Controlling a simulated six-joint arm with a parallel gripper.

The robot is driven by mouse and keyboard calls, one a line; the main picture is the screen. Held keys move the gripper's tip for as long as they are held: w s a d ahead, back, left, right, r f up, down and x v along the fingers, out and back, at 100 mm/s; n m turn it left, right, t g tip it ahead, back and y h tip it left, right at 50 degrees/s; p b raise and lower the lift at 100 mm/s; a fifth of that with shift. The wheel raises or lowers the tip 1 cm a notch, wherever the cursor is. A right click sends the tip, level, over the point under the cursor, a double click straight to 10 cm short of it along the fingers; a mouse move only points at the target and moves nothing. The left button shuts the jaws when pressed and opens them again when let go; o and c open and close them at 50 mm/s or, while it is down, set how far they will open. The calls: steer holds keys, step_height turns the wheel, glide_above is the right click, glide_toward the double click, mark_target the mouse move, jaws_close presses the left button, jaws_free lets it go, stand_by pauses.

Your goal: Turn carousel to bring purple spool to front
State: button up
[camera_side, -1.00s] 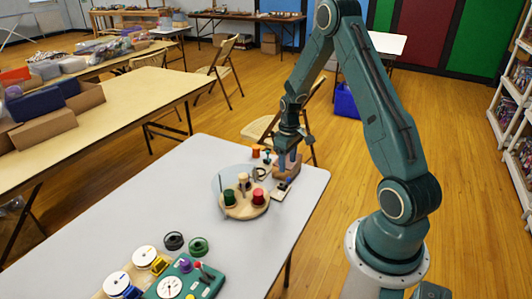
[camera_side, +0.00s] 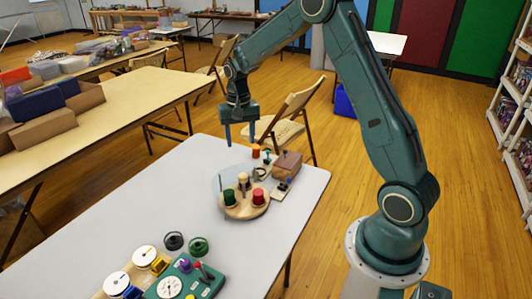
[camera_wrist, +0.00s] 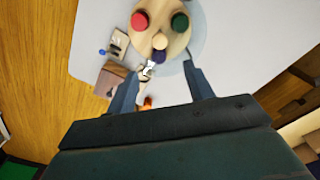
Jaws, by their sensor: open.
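The carousel (camera_side: 240,212) is a round wooden disc on the grey table, with a clear curved panel at its left and back. A green spool (camera_side: 229,198) and a red spool (camera_side: 258,196) stand on its near side. A pale round piece (camera_wrist: 160,41) is at its middle. In the wrist view a dark purple spool (camera_wrist: 160,57) stands on the edge nearest my gripper, the carousel's far side in the side view, where it is mostly hidden. My gripper (camera_side: 240,141) is open and empty, fingers down, above the table's far end behind the carousel. It touches nothing.
A brown box (camera_side: 287,164), an orange piece (camera_side: 256,152) and small items stand just behind and right of the carousel. A green control box (camera_side: 186,280), white reels (camera_side: 117,284) and dark rings lie at the table's near end. The table left of the carousel is clear.

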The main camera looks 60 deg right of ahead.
mark_target(243, 175)
steer(key=shift+f, duration=0.1)
step_height(243, 175, down, 14)
steer(key=shift+r, duration=0.15)
stand_by(0.7)
steer(key=shift+c, duration=0.4)
jaws_close()
